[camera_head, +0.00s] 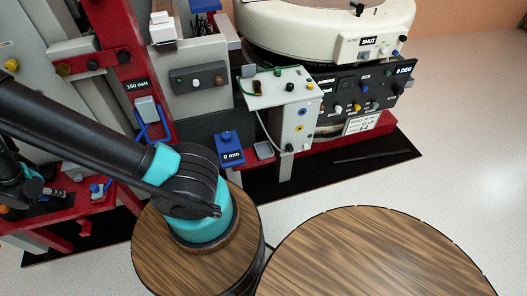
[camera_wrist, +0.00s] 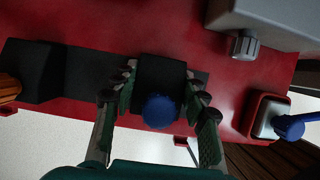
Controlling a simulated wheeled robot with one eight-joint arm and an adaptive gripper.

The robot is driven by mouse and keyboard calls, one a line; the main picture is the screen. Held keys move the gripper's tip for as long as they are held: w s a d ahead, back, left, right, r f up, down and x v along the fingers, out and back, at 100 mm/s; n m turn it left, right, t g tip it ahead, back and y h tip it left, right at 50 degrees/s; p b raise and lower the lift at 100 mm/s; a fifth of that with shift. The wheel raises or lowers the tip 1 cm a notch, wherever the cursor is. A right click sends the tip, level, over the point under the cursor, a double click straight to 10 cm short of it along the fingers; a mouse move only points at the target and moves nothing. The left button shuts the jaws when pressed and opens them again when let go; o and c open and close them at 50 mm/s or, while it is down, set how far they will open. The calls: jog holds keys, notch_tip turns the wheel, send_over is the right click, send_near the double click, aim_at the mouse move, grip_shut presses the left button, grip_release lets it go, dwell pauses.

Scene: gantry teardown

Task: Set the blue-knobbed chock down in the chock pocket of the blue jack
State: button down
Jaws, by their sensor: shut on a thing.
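My gripper (camera_wrist: 160,97) is shut on the blue-knobbed chock in the wrist view, with one finger on each side. The chock is a black block (camera_wrist: 162,71) with a round blue knob (camera_wrist: 160,111) facing the camera. It is over a red plate (camera_wrist: 95,113) with a dark strip (camera_wrist: 92,72) across it. I cannot tell whether the chock touches the plate. In the head view, a small blue unit (camera_head: 229,148) marked "0 mm" stands on the red base. I cannot make out the chock pocket for certain. The chock is not clear in the head view.
In the wrist view, a dark block (camera_wrist: 30,70) lies left, a grey housing (camera_wrist: 270,18) upper right, and a blue lever (camera_wrist: 290,126) beside a red-rimmed pale part (camera_wrist: 266,114) at right. Two round wooden tops (camera_head: 370,258) stand in front in the head view.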

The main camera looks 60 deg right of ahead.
jog(key=shift+r, duration=2.95)
